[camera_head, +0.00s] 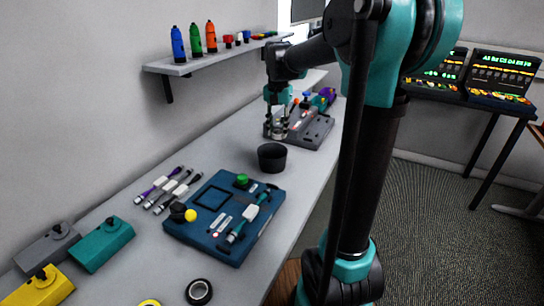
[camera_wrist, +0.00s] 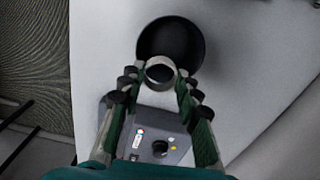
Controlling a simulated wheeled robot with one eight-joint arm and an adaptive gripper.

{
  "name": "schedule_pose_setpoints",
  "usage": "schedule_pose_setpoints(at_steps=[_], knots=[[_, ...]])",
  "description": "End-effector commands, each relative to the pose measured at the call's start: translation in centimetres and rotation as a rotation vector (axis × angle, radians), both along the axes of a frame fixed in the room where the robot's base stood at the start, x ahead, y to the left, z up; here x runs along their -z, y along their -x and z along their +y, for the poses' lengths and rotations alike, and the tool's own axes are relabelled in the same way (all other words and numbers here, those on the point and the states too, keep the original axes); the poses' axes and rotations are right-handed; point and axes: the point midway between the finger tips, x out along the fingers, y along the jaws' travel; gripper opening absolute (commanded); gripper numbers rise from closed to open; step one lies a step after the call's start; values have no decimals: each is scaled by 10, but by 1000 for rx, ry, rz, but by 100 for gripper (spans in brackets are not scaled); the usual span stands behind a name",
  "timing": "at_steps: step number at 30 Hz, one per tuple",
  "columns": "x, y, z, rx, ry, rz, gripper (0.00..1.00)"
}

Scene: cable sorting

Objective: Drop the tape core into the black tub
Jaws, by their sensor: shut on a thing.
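The tape core (camera_wrist: 160,75), a pale ring with a dark centre, is pinched between the fingertips of my gripper (camera_wrist: 160,73) in the wrist view. The black tub (camera_wrist: 171,31) is round and open, just beyond the ring in that picture; the ring overlaps its near rim. In the head view the tub (camera_head: 272,157) stands on the bench, and my gripper (camera_head: 278,128) is behind it, over the grey device. The core is too small there to make out clearly.
The grey device (camera_head: 314,132) with a knob lies under my gripper. A blue panel (camera_head: 190,229) with cables is in front of the tub. Black tape (camera_head: 199,291) lies at the bench front. A wall shelf (camera_head: 200,63) with bottles is at the left.

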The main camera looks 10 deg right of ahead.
Motion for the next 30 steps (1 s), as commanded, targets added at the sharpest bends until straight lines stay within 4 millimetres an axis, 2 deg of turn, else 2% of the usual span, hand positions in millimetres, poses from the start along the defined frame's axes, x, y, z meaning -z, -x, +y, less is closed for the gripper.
schedule_pose_setpoints(at_steps=[15,27,28,30], knots=[[50,0,0,0,0,0,23],[55,0,0,0,0,0,23],[55,0,0,0,0,0,36],[55,0,0,0,0,0,45]])
